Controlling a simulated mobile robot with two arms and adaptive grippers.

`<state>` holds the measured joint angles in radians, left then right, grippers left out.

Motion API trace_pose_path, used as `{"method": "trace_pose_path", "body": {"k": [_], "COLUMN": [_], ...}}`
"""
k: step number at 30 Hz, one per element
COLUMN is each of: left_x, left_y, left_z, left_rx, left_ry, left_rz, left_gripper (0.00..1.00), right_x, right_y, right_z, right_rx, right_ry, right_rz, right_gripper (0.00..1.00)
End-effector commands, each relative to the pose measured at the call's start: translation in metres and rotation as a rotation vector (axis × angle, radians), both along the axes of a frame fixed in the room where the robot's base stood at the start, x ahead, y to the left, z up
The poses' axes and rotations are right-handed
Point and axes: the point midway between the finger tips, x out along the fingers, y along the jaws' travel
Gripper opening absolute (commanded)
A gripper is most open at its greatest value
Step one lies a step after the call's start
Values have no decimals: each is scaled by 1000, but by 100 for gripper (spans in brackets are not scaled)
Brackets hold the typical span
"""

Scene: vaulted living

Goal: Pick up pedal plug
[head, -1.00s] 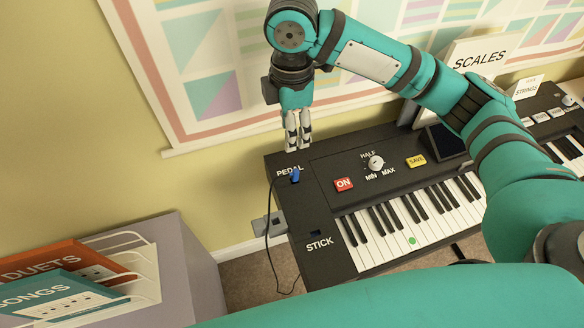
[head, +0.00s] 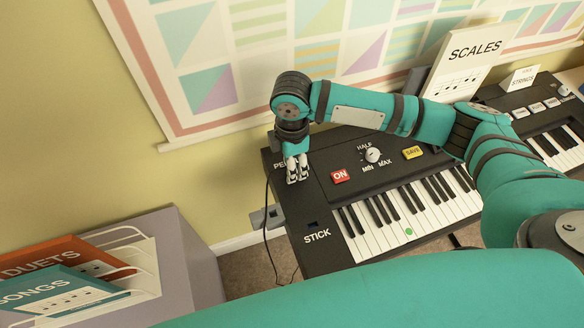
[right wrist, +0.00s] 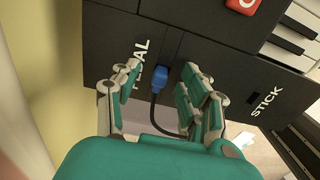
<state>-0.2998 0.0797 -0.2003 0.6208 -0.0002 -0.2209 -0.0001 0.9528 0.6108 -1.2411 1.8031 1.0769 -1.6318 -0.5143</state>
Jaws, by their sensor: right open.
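The blue pedal plug (right wrist: 156,77) sits at the PEDAL socket on the keyboard's left end panel (head: 320,262), with a dark cable (right wrist: 153,115) hanging from it. In the right wrist view the plug lies between the two open fingers of my right gripper (right wrist: 160,92), nearer the right finger. I cannot tell whether either finger touches it. In the head view my right gripper (head: 297,170) points down over the PEDAL label and hides the plug. My left gripper is not in view.
A red ON button (head: 339,176), a knob (head: 373,155) and a yellow SAVE button (head: 412,153) lie right of the gripper. A STICK slot (head: 312,225) is nearer.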

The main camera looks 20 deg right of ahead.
Motion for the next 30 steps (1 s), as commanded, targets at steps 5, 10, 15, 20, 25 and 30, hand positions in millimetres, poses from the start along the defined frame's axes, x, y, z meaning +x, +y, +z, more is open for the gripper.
{"method": "trace_pose_path", "body": {"k": [5, 10, 15, 20, 25, 30], "left_x": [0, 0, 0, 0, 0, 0], "left_y": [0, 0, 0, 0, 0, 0], "left_z": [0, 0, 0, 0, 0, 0], "left_rx": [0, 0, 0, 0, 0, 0], "left_ry": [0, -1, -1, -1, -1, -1], "left_rz": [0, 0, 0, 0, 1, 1], "left_gripper": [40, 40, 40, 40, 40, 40], "right_x": [0, 0, 0, 0, 1, 1], "right_y": [0, 0, 0, 0, 0, 0], "right_z": [-5, -5, -5, -5, -4, -2], "right_rx": [0, 0, 0, 0, 1, 1], "right_ry": [-2, -2, -2, -2, -3, -4], "right_rz": [0, 0, 0, 0, -1, -1], "right_gripper": [44, 38, 16, 0, 0, 0]}}
